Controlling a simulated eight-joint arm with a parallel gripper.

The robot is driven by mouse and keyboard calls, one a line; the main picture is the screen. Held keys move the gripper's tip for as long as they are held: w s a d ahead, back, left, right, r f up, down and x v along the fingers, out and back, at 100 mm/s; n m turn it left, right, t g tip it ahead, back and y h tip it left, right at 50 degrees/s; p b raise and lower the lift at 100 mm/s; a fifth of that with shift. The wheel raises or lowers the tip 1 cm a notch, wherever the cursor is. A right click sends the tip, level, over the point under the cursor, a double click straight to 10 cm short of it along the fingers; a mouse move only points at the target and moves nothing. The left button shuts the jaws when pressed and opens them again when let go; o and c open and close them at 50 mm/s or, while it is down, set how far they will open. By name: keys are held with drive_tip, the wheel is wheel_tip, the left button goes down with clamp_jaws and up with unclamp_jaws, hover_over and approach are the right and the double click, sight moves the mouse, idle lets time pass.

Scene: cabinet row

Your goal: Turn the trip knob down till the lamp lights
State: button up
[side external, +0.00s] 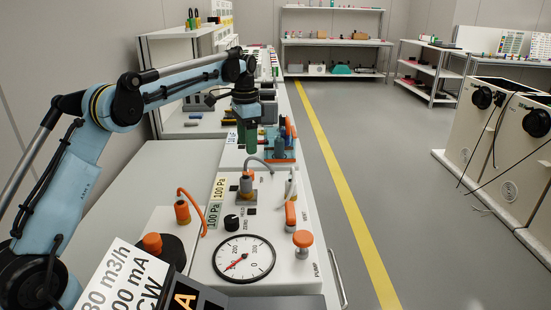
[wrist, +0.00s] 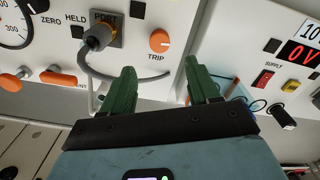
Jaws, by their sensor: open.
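The trip knob (wrist: 160,40) is a round orange dial with a pale pointer mark, above the label TRIP on a white panel in the wrist view. I cannot pick it out in the side external view. My gripper (wrist: 162,86) has two green fingers, spread apart with nothing between them. The knob lies beyond the fingertips, between them across the picture and apart from them. In the side external view my gripper (side external: 247,137) hangs over the row of panels. Small dark squares (wrist: 138,9) sit near the knob and the HELD label; I cannot tell which is the lamp, and none is lit.
A supply panel with a red switch (wrist: 263,80) stands at right. A gauge (side external: 244,259) and orange pump knob (side external: 303,238) are at the near end.

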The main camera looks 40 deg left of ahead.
wheel_tip(320, 180, down, 9)
drive_tip(key=shift+f, duration=0.15)
idle(0.4)
